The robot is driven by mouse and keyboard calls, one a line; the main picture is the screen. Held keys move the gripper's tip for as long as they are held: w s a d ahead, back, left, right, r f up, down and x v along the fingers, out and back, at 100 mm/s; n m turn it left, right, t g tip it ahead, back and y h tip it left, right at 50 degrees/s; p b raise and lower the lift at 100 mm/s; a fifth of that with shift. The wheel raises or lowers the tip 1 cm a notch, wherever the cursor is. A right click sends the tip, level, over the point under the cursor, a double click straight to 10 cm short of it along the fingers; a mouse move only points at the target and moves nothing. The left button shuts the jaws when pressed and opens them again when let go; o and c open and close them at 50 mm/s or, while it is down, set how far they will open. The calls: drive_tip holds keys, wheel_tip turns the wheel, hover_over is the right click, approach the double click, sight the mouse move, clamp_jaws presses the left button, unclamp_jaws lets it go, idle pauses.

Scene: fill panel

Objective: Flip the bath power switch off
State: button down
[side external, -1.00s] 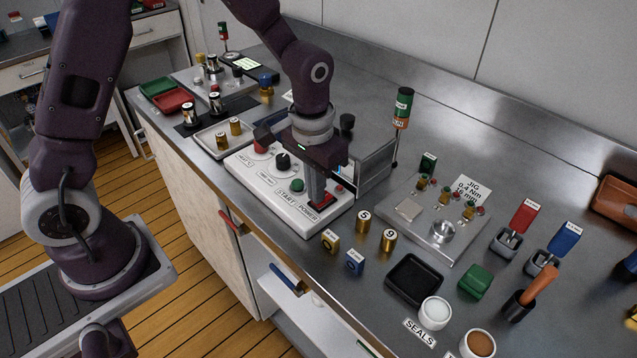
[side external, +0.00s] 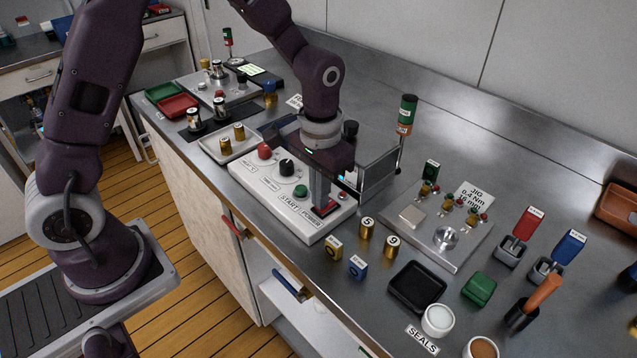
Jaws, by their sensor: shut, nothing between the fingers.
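The white fill panel (side external: 268,192) stands near the counter's front edge. It carries a red knob (side external: 264,151), a black knob (side external: 286,166), a green START button (side external: 300,191) and, at its right end, a red power switch (side external: 328,208) by the POWER label. My gripper (side external: 320,205) points down at the panel's right end, its shut fingertips at or just above the power switch. The fingers partly hide the switch, so I cannot tell its position or whether they touch it. A clear-sided box (side external: 378,172) stands behind the gripper.
A metal jig plate (side external: 420,240) with several small parts stands to the right. Brass cylinders (side external: 366,229) and blocks stand in front of it. A striped signal post (side external: 405,118) rises behind the box. A tray (side external: 222,150) lies left of the panel.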

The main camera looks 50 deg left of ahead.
wheel_tip(320, 180, up, 13)
drive_tip(key=s+a+r+t, duration=0.2)
drive_tip(key=s, duration=0.8)
drive_tip(key=s+a+r+t, duration=0.2)
drive_tip(key=s+r+t, duration=0.1)
drive_tip(key=s, duration=0.7)
drive_tip(key=shift+a+r+t, duration=0.2)
drive_tip(key=shift+r+t, duration=0.05)
drive_tip(key=shift+t, duration=0.05)
